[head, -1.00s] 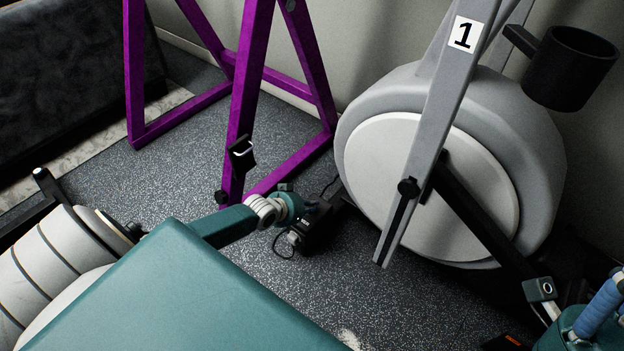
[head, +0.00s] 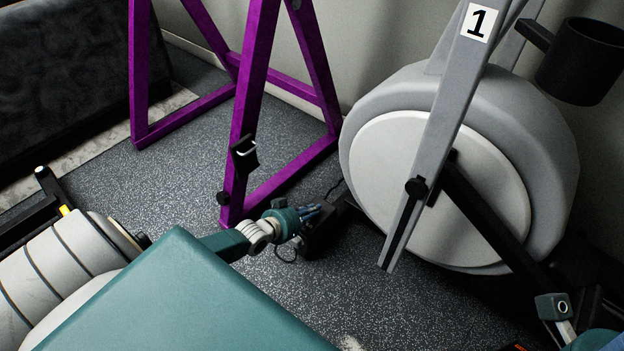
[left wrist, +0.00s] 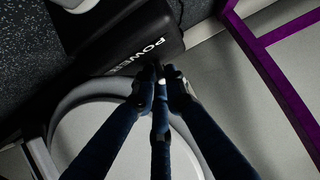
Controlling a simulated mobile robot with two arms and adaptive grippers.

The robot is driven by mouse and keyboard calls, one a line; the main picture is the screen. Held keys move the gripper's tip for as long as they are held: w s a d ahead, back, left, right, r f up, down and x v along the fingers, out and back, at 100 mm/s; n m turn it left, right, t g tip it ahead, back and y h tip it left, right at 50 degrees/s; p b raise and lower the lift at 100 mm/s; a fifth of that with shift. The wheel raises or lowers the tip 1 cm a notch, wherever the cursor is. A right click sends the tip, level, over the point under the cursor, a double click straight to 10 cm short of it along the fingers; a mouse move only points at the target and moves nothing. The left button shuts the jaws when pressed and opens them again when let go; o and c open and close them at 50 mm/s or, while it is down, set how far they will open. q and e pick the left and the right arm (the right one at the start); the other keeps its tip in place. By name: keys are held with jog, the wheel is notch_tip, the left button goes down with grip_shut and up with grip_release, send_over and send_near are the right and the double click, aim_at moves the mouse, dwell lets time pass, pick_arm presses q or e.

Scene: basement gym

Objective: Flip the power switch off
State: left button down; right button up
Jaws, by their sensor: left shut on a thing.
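The black power box (head: 322,238) lies on the floor between the purple frame and the grey rowing machine. My left gripper (head: 318,212) reaches it from the left, fingers against its upper side. In the left wrist view the box (left wrist: 125,45) carries white "POWER" lettering. There the blue fingers of my left gripper (left wrist: 160,82) come together at the box's edge by the lettering. They are shut on the power switch, which they mostly hide; its position cannot be read. Only part of my right gripper (head: 614,344) shows at the bottom right corner.
The purple frame (head: 250,110) stands just behind my left gripper. The rowing machine (head: 440,190) stands close on the right, with a black cup holder (head: 580,60). Speckled floor (head: 350,300) is clear in front.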

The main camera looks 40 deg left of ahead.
pick_arm(q)
jog(key=c, duration=1.8)
grip_release()
jog(key=shift+w+a+r, duration=0.25)
jog(key=shift+a+r, duration=0.1)
jog(key=shift+r, duration=0.05)
jog(key=shift+c, duration=0.2)
jog(key=shift+s+d+f, duration=0.1)
jog(key=shift+f, duration=0.15)
jog(key=shift+s+d, duration=0.1)
jog(key=shift+s, duration=0.3)
jog(key=v, duration=0.7)
jog(key=shift+r, duration=0.35)
